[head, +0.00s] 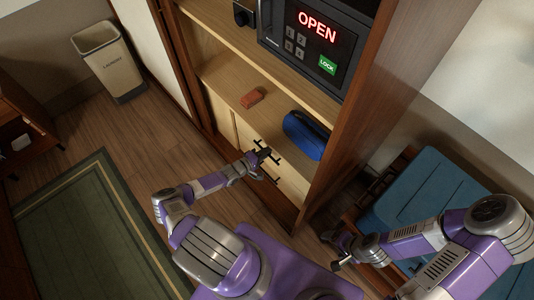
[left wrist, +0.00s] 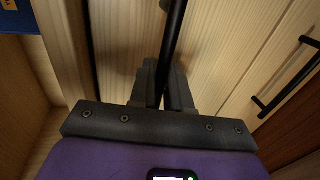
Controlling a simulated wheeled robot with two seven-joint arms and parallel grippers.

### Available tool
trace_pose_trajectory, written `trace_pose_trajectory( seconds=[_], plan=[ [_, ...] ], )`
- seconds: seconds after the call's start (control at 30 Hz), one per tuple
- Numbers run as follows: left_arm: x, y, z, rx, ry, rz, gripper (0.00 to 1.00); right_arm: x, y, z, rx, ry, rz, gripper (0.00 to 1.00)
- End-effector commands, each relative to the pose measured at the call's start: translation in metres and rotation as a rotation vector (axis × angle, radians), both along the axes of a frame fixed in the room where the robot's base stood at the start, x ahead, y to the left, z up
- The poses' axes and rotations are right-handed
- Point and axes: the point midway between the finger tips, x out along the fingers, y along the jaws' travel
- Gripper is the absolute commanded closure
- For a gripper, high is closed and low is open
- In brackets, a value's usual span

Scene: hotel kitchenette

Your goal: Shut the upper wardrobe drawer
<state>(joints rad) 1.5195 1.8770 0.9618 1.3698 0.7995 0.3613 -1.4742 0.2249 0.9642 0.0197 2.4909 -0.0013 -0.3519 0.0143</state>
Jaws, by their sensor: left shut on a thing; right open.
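The wardrobe (head: 304,200) stands at the centre, with two pale wood drawers low inside it. The upper drawer (left wrist: 125,45) has a black bar handle (left wrist: 173,40), which also shows in the head view (head: 273,156). My left gripper (head: 262,154) is shut on this handle; its two dark fingers (left wrist: 163,88) sit on either side of the bar. A narrow dark gap runs along the drawer front's edge; I cannot tell how far out the drawer stands. The lower drawer's handle (left wrist: 290,77) is free. My right gripper (head: 340,252) is open and empty, away from the drawers.
On the shelf above the drawers lie a reddish-brown block (head: 251,98) and a blue rounded item (head: 306,135). A safe (head: 315,45) reading OPEN is higher up. A blue-topped seat or case (head: 425,190) stands at right. A laundry bin (head: 108,62) and green rug (head: 90,230) are at left.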

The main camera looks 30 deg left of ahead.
Motion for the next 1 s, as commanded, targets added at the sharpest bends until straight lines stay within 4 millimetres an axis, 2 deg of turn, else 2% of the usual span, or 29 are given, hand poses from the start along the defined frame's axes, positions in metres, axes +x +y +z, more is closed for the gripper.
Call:
trace_pose_trajectory(
  seconds=[0.07, 0.1, 0.17, 0.57, 1.0],
  plan=[
    [0.004, -0.002, 0.002, -0.002, -0.005, -0.002, 1.0, 0.0, 0.0, 0.0, 0.0, 0.0, 0.0, 0.13],
    [0.004, -0.002, 0.002, -0.002, -0.006, -0.002, 0.78, 0.0, 0.0, 0.0, 0.0, 0.0, 0.0, 0.13],
    [0.004, -0.002, 0.003, -0.002, -0.006, -0.002, 0.69, 0.0, 0.0, 0.0, 0.0, 0.0, 0.0, 0.13],
    [-0.001, 0.0, 0.004, -0.002, -0.004, -0.002, 0.69, 0.0, 0.0, 0.002, 0.0, 0.0, 0.0, 0.13],
    [-0.061, 0.02, 0.018, -0.001, -0.002, -0.001, 0.69, 0.0, 0.0, 0.029, 0.0, 0.0, 0.0, 0.13]
  ],
)
